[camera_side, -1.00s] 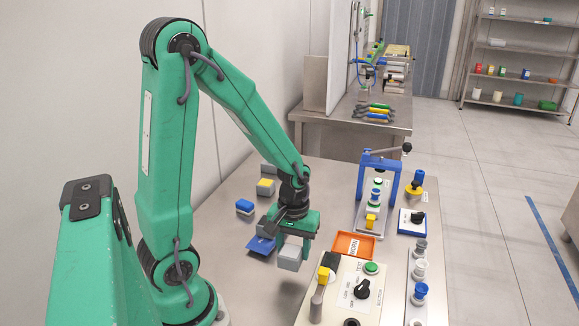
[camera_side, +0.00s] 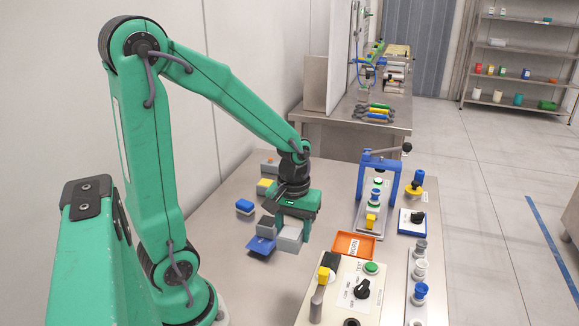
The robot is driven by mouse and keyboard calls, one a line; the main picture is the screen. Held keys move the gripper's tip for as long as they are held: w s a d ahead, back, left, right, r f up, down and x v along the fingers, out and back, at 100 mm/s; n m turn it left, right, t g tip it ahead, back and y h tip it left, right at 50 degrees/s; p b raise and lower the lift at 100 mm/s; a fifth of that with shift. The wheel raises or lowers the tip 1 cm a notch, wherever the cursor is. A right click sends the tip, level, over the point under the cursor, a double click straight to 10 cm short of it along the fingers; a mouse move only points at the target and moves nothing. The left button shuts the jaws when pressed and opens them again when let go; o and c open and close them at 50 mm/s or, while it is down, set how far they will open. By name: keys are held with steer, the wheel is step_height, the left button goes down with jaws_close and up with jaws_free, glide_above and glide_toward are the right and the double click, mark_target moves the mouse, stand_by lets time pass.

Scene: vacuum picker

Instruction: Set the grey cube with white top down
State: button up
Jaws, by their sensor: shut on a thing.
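The grey cube with white top (camera_side: 289,242) is between the fingers of my gripper (camera_side: 293,226), which is shut on it. The cube is upright, just right of a blue flat piece (camera_side: 261,246). I cannot tell whether its underside touches the steel table or hangs slightly above it. The fingers hide part of its top and sides.
A dark-topped grey cube (camera_side: 266,226) is close on the left. A blue-topped cube (camera_side: 245,207), a yellow-topped cube (camera_side: 264,187) and a brown-topped cube (camera_side: 271,164) stand farther off. An orange tray (camera_side: 354,245) and control box (camera_side: 357,292) are to the right.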

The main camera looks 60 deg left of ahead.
steer(key=w+a+r+n, duration=0.3)
steer(key=w+a+n, duration=0.35)
steer(key=w, duration=0.55)
steer(key=n, duration=2.1)
glide_above(317, 181)
steer(key=shift+m, duration=0.25)
steer(key=shift+d+f, duration=0.1)
steer(key=shift+f, duration=2.3)
steer(key=shift+f, duration=0.1)
steer(key=shift+f, duration=3.9)
steer(key=shift+f, duration=0.15)
